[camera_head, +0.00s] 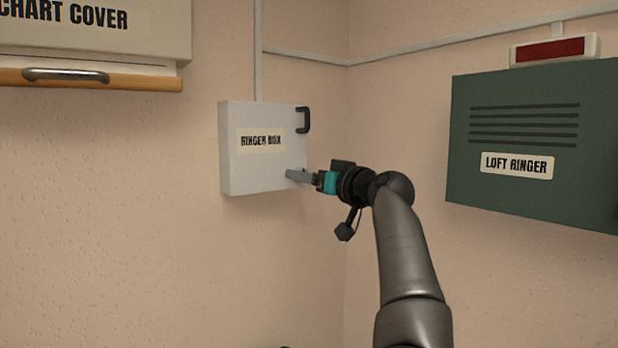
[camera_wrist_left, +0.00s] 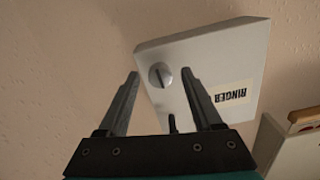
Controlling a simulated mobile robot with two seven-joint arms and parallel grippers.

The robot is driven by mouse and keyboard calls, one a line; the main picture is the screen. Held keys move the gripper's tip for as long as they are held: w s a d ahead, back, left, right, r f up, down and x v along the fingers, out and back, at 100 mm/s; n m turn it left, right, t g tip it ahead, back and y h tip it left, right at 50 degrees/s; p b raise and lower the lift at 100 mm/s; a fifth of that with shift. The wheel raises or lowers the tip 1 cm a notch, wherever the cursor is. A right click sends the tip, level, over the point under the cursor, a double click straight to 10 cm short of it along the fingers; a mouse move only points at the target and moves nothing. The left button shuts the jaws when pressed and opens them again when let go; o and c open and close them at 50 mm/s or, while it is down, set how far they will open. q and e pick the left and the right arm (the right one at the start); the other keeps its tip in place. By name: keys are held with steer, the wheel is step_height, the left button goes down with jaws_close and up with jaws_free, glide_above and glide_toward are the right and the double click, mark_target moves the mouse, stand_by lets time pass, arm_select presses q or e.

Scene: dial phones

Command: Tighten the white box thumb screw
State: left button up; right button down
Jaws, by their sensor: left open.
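The white box (camera_head: 238,165), labelled "RINGER BOX", is mounted on the wall in the head view and also shows in the left wrist view (camera_wrist_left: 225,55). Its thumb screw (camera_wrist_left: 160,75) is a round grey head with a slot, near one corner of the front face. My left gripper (camera_head: 293,174) is at the lower right of the box front. Its jaws are open, and in the wrist view the screw appears between the two fingertips (camera_wrist_left: 160,72). I see no clear contact. My right gripper is not in view.
A black handle (camera_head: 303,120) is on the box's upper right edge. A green "LOFT RINGER" cabinet (camera_head: 530,195) with a red-windowed unit (camera_head: 553,50) above it is on the right wall. A "CHART COVER" cabinet (camera_head: 90,45) hangs upper left. The wall below the box is clear.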

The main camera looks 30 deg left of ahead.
arm_select(q)
steer(key=shift+s+d, duration=0.1)
steer(key=shift+d, duration=0.05)
steer(key=b+v, duration=0.5)
steer(key=v, duration=1)
steer(key=shift+b, duration=0.3)
